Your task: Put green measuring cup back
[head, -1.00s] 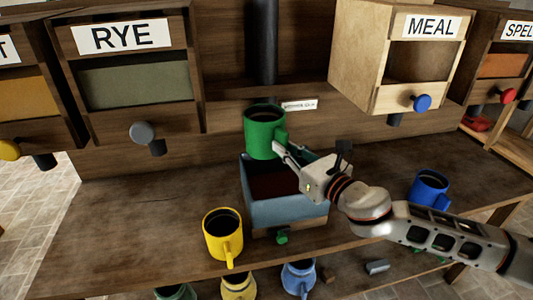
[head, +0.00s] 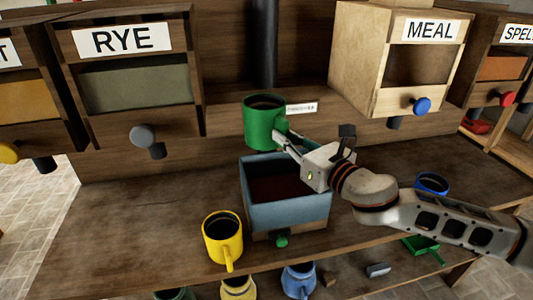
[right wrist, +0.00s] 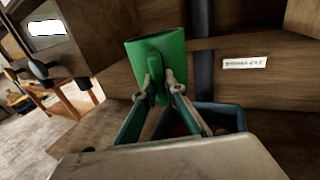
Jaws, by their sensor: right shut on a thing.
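The green measuring cup (head: 264,128) is upright in the air above the back edge of a blue-grey box (head: 288,212), apart from it. It holds something dark. My right gripper (head: 284,135) is shut on the cup's handle, at the cup's right side. In the right wrist view, both fingertips (right wrist: 159,92) pinch the handle of the green cup (right wrist: 172,48). My left gripper is not in view.
A yellow cup (head: 222,241) stands left of the box; a blue cup (head: 432,182) is partly behind my right arm. A green scoop (head: 424,244) lies below the arm. RYE (head: 130,85) and MEAL (head: 400,60) bins flank the back. The bench's left part is clear.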

